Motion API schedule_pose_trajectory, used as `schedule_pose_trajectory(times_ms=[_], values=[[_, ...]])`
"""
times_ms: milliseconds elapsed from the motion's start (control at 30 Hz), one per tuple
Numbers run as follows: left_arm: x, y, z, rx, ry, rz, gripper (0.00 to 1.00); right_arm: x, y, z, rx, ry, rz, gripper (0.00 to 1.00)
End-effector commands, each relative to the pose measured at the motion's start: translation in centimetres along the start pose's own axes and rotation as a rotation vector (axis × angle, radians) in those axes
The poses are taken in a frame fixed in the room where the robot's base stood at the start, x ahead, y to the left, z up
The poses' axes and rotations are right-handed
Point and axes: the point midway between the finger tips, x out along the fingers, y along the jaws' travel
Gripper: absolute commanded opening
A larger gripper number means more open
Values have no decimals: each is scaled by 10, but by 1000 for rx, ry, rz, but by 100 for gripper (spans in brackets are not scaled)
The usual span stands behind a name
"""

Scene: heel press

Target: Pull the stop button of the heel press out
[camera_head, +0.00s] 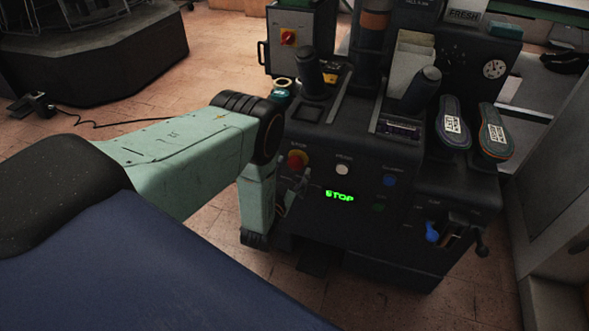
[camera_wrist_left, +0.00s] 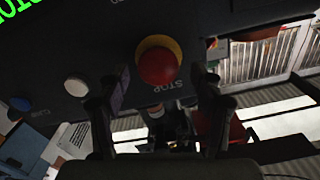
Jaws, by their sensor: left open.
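The stop button (camera_head: 297,160) is a red mushroom knob on a yellow ring, on the black front panel of the heel press (camera_head: 350,225). My left gripper (camera_head: 301,183) is close to the panel, just below the button in the head view. Its two dark fingers (camera_wrist_left: 159,85) are open, one on each side of the button in the wrist view. I cannot tell whether they touch it. My right gripper is not in view.
A green STOP display (camera_head: 340,196), a white button (camera_head: 342,170) and a blue button (camera_head: 390,180) lie right of the stop button. Two shoe soles (camera_head: 453,128) stand on the press at right. A cable lies on the tiled floor (camera_head: 120,105) at left.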

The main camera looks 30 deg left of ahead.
Motion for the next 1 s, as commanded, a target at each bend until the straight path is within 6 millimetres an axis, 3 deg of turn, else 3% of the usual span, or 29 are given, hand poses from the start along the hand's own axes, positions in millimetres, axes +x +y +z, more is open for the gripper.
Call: schedule_pose_trajectory(times_ms=[133, 400, 1000], values=[[11, 2, 0, 0, 1, 1, 66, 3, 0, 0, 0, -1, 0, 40], [15, 3, -2, 0, 1, 2, 66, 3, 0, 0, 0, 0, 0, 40], [14, 3, -1, 0, 0, 2, 16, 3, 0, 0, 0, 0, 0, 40]])
